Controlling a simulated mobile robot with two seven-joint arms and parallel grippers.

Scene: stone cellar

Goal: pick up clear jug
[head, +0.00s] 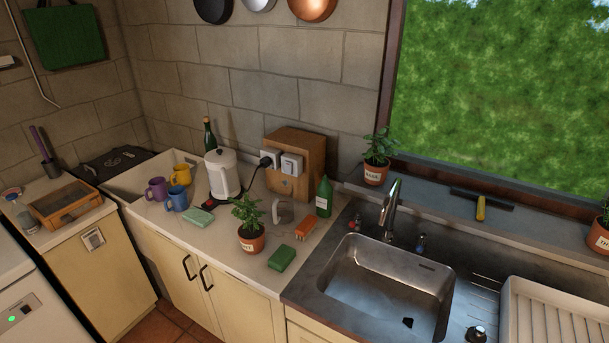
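A small see-through jug (283,212) stands upright on the pale counter in the head view, left of the sink. A potted plant (251,238) in a terracotta pot stands close to its left and nearer the front. An orange object (306,228) lies to its right, and a green bottle (323,198) stands further right. The wooden box (297,156) with sockets is behind it. Neither of my grippers shows in this view.
A white kettle (222,175) and several coloured mugs, among them a blue mug (176,199), stand left. A green block (282,258) lies near the front edge. The steel sink (388,283) with its tap (390,205) is right. A clear jar (23,217) stands far left.

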